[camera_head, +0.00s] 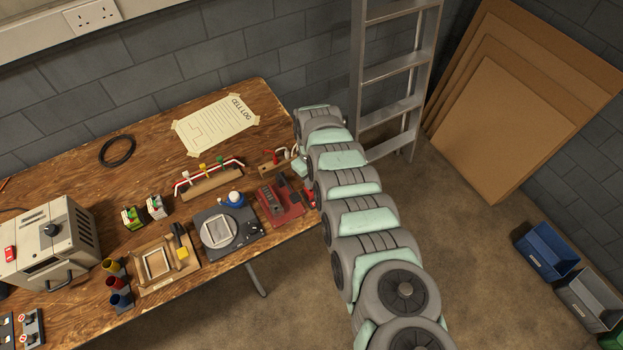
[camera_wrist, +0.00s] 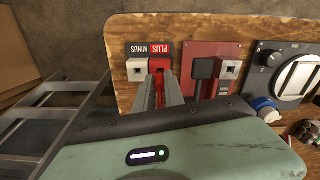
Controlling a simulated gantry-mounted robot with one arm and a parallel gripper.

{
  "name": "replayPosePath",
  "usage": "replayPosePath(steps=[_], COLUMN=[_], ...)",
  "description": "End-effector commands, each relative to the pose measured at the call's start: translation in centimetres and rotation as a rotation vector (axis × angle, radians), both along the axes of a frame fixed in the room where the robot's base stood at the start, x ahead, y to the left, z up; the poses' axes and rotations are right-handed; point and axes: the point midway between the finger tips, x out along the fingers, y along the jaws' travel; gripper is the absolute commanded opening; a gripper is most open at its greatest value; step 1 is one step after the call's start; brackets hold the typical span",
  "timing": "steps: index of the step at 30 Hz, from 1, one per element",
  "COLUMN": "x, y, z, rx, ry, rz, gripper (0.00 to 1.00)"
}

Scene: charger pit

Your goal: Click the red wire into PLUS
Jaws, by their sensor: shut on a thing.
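In the wrist view my gripper (camera_wrist: 159,84) is shut on a red piece, the red wire's end (camera_wrist: 159,88), held between its two grey fingers. The fingertips are at the red PLUS terminal (camera_wrist: 157,64), below its red PLUS label (camera_wrist: 160,47), which reads upside down. The red end overlaps the terminal in this view; I cannot tell whether it is seated. The white MINUS terminal (camera_wrist: 137,70) with a dark square opening is just left, under the black MINUS label (camera_wrist: 138,50). In the head view my arm hides most of the gripper and terminals.
In the head view a wooden wire rack (camera_head: 212,184) and a dark round-dial unit (camera_head: 212,241) stand left of my arm. A ladder (camera_head: 395,70) stands behind.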

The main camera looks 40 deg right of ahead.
Motion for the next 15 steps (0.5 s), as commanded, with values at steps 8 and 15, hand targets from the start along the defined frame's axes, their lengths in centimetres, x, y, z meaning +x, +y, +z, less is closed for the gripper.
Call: replayPosePath(steps=[8,15], x=[0.0,0.0], y=[0.0,0.0], z=[-0.8,-1.4], rx=[0.0,0.0], ry=[0.0,0.0], rz=[0.0,0.0], gripper=[0.0,0.0])
